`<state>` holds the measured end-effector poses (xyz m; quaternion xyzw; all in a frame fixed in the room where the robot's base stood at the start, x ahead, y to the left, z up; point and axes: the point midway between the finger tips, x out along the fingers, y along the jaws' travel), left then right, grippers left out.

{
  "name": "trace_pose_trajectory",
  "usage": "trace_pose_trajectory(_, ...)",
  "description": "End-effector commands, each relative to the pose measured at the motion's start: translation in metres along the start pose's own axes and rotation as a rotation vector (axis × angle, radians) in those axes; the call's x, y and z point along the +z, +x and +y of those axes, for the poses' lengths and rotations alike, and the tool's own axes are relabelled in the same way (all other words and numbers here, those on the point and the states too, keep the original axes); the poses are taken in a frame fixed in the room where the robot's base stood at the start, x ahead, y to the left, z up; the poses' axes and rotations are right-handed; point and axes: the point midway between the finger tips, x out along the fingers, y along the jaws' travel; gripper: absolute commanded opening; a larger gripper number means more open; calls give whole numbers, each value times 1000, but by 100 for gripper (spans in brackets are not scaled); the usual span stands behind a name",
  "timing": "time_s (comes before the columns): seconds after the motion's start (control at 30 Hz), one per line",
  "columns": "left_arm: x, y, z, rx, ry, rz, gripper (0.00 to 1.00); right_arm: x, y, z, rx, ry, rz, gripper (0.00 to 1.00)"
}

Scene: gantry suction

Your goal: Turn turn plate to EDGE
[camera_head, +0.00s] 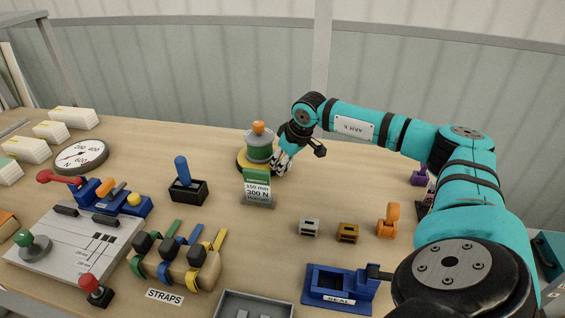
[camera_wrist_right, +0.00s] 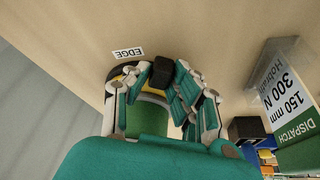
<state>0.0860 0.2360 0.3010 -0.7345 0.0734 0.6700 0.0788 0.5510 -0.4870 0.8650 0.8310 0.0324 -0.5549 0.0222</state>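The turn plate (camera_head: 243,166) is a round black-and-yellow base at the back middle of the bench. It carries a grey and green cylinder (camera_head: 258,146) with an orange knob on top. My right gripper (camera_head: 282,160) is low at the plate's right side. In the right wrist view, its fingertips (camera_wrist_right: 162,70) are on either side of a black block (camera_wrist_right: 163,73) at the plate's rim. Whether they press on it is unclear. The label EDGE (camera_wrist_right: 128,53) lies on the bench just beyond the rim. The fingers partly hide the plate. My left gripper is not in view.
A sign (camera_head: 257,190) reading 150 mm, 300 N stands close in front of the plate. A black box with a blue handle (camera_head: 188,190) is front left. Small grey (camera_head: 309,228) and brown (camera_head: 347,233) blocks lie front right.

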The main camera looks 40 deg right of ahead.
Motion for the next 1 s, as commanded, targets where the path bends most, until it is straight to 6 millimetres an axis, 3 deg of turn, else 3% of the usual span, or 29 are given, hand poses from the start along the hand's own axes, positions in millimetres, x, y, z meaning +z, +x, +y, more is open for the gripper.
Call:
trace_pose_trajectory(0.03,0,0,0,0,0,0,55,0,-1,1,1,1,1,31)
trace_pose_trajectory(0.13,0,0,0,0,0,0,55,0,0,0,1,1,1,44)
trace_pose_trajectory(0.47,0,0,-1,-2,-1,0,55,0,-4,0,0,0,0,44)
trace_pose_trajectory(0.57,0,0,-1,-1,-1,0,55,-1,-15,0,-1,0,3,44)
trace_pose_trajectory(1.0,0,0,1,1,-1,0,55,0,-102,1,1,1,3,44)
